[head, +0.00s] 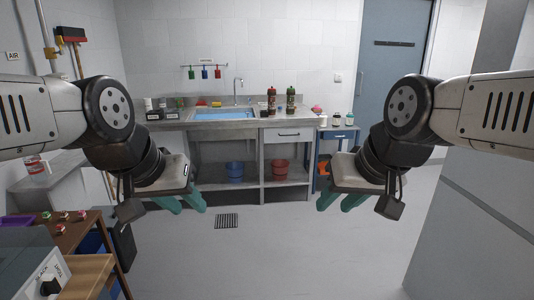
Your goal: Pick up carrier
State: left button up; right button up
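I cannot make out with certainty which thing is the carrier; nothing in the head view is clearly one. My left gripper (181,204) hangs over the open floor left of the middle, its two teal fingers apart and nothing between them. My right gripper (341,202) hangs at about the same height right of the middle, its teal fingers also apart and empty. Both are well short of the sink counter (285,123) at the back wall.
On the counter are a sink (224,115), two dark bottles (271,101) and small items. Below stand a blue bucket (235,169) and a red bucket (279,169). A brown table (85,236) with small objects is front left. The middle floor is clear around a drain grate (227,220).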

aim_at(290, 98)
jog(key=i, duration=2.1)
jog(key=i+l+u, duration=0.15)
jog(key=i, duration=0.3)
jog(key=i+u, duration=0.1)
jog(key=i, duration=0.4)
jog(key=i+l+u, duration=0.15)
jog(key=i, duration=0.3)
jog(key=i+l+u, duration=0.15)
jog(key=i+l, duration=0.15)
jog(key=i, duration=0.15)
jog(key=i+l+u, duration=0.1)
jog(key=i+l, duration=0.25)
jog(key=l, duration=0.15)
